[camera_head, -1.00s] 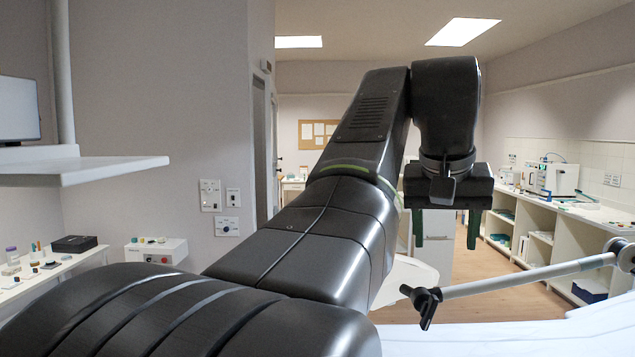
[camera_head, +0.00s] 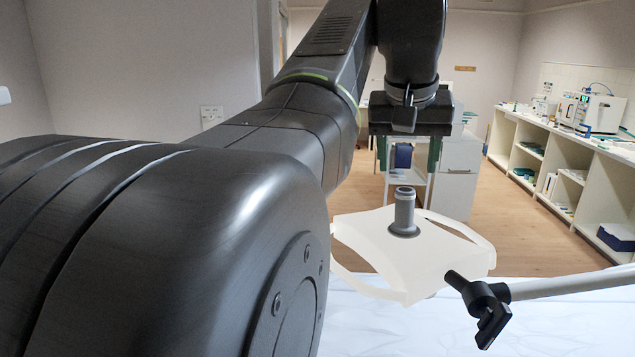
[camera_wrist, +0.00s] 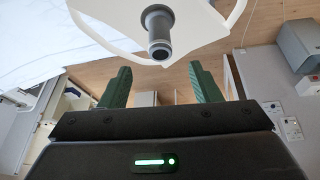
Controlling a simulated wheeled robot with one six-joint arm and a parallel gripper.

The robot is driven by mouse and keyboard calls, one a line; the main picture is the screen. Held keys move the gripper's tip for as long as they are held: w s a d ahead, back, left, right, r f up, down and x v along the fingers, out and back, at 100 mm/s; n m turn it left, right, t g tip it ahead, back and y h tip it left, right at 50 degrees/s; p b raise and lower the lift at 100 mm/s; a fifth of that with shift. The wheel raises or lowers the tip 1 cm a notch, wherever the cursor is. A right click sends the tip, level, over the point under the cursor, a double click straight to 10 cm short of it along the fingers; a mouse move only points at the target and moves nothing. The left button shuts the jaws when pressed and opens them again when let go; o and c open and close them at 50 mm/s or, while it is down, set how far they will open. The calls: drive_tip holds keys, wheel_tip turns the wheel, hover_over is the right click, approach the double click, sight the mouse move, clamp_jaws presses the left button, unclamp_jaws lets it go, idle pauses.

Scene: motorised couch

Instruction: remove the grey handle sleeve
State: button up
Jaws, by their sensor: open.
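The grey handle sleeve (camera_head: 404,209) stands upright on a white, frame-edged panel (camera_head: 365,232) in the head view, with a wider flange at its foot. It also shows in the wrist view (camera_wrist: 158,33), its round dark end towards the camera. My gripper (camera_head: 408,160) hangs above and slightly behind the sleeve in the head view, apart from it. Its two green fingers are spread wide with nothing between them. In the wrist view the fingers (camera_wrist: 160,85) stand left and right, and the sleeve lies beyond their tips, roughly midway between them.
A pale arm with a black clamp (camera_head: 485,305) reaches in from the right, close to the panel. A white-covered couch surface (camera_head: 390,333) lies in front. A white cabinet (camera_head: 458,180) stands behind my gripper. Shelves (camera_head: 560,170) line the right wall. Open floor lies between.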

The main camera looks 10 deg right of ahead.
sight(405, 189)
drive_tip(key=p+x, duration=0.1)
drive_tip(key=x, duration=0.9)
drive_tip(key=shift+w+f, duration=0.1)
drive_tip(key=shift+f, duration=0.15)
drive_tip(key=c, duration=1)
drive_tip(key=shift+c, duration=0.2)
drive_tip(key=shift+r, duration=0.55)
drive_tip(key=shift+w+r, duration=0.2)
drive_tip(key=shift+r, duration=1.5)
drive_tip(key=shift+w+r, duration=0.15)
drive_tip(key=shift+r, duration=1.6)
drive_tip(key=shift+r, duration=0.1)
wheel_tip(405, 189, up, 7)
